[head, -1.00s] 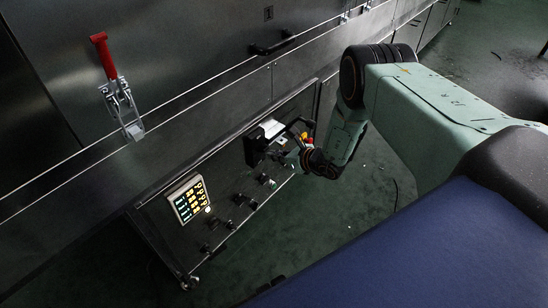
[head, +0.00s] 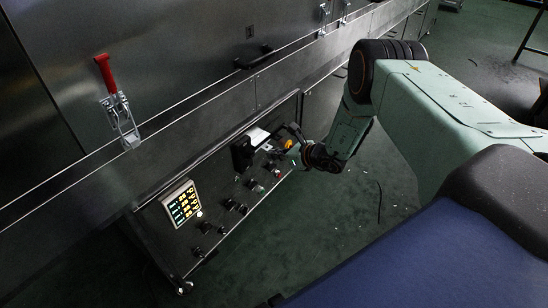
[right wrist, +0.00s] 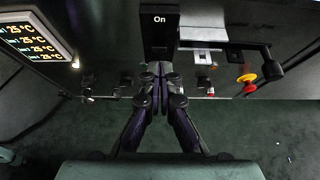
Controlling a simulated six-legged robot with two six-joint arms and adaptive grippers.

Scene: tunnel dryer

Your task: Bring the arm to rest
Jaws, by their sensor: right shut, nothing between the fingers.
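My right arm reaches in from the right in the head view. Its gripper (head: 302,150) is in front of the right part of the dark control panel (head: 165,242), partly hidden by the wrist. In the right wrist view the fingers (right wrist: 160,70) are shut together and empty. Their tips appear just below a black switch box marked "On" (right wrist: 160,22); I cannot tell the exact gap to the panel. The box also shows in the head view (head: 240,155). My left gripper is not in view.
A lit display (head: 182,204) is on the panel's left, with knobs (head: 230,204) beside it. A red and yellow button (right wrist: 247,80) and a black bent handle (right wrist: 271,66) are to the fingers' right. A red-handled clamp (head: 117,105) is higher up. Green floor lies clear in front.

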